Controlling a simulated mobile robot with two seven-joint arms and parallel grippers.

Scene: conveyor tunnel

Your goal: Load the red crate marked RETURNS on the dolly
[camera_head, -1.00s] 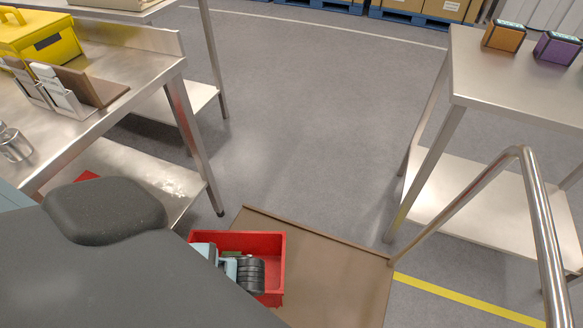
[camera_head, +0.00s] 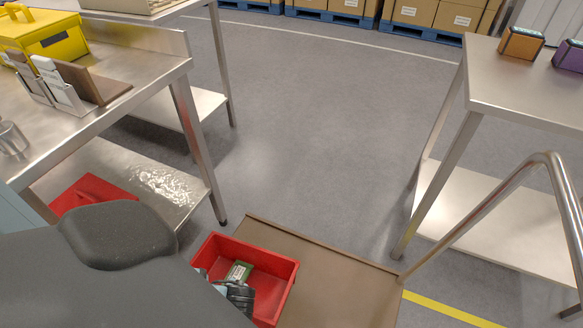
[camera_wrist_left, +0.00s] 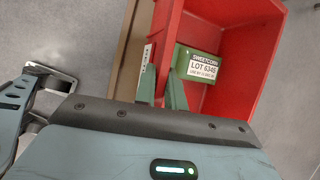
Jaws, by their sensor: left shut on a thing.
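A red crate (camera_head: 283,292) is over the brown deck of the dolly (camera_head: 340,285), near its left edge in the head view. I cannot tell whether it touches the deck. A green packet (camera_head: 239,271) marked sweetcorn lies inside; it also shows in the left wrist view (camera_wrist_left: 197,66). My left gripper (camera_wrist_left: 161,78) is shut on the crate's near wall (camera_wrist_left: 167,40), one finger each side. In the head view, my left gripper (camera_head: 238,294) is partly hidden by my arm. A white label by the outer finger is unreadable. My right gripper is out of view.
A steel bench (camera_head: 110,105) stands left, with a red object (camera_head: 92,190) on its lower shelf. A steel table (camera_head: 525,90) with two small boxes stands right. The dolly's metal handle (camera_head: 510,185) rises at right. The floor between is clear.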

